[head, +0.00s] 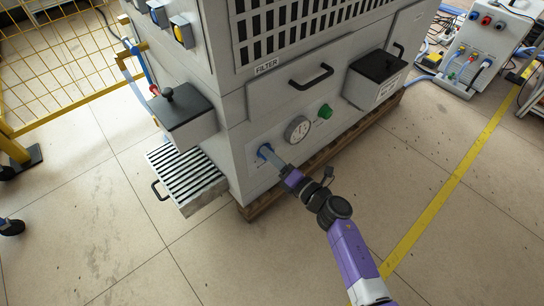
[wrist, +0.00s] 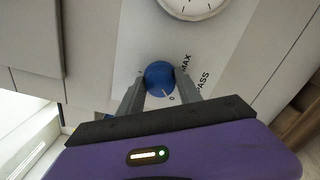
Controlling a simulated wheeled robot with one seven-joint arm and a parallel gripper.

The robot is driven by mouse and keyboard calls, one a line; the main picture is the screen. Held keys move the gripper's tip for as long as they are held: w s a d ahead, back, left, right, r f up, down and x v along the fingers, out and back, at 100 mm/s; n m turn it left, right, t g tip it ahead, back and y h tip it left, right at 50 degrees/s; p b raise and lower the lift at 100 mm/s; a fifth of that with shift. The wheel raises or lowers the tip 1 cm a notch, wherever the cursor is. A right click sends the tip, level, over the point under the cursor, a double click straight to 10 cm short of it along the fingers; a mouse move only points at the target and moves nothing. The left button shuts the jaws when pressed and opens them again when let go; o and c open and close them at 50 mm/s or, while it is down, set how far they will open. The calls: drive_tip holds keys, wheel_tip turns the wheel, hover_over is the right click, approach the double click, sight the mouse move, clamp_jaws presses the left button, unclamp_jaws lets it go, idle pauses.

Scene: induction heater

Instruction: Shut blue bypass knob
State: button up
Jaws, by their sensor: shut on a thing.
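The blue bypass knob (wrist: 159,76) sits on a light panel plate on the machine's lower front. In the wrist view a white pointer line on it points down and slightly right, near the "0" mark; "MAX" and "PASS" lettering show to its right. My gripper (wrist: 160,88) has one finger on each side of the knob and is shut on it. In the head view, only a bit of the blue knob (head: 263,151) shows past my gripper (head: 269,153), which reaches it from the lower right.
A round gauge (head: 297,129) is just up and right of the knob, with a green knob (head: 325,111) beyond it. A slatted drawer (head: 187,172) sticks out at the left. A black-topped box (head: 376,78) juts out at the right. The floor in front is clear.

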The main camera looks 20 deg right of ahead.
drive_tip(key=shift+f, duration=0.1)
drive_tip(key=o, duration=1.4)
drive_tip(key=shift+c, duration=0.2)
drive_tip(key=p+v, duration=0.3)
drive_tip(key=v, duration=0.5)
drive_tip(key=shift+w, duration=0.1)
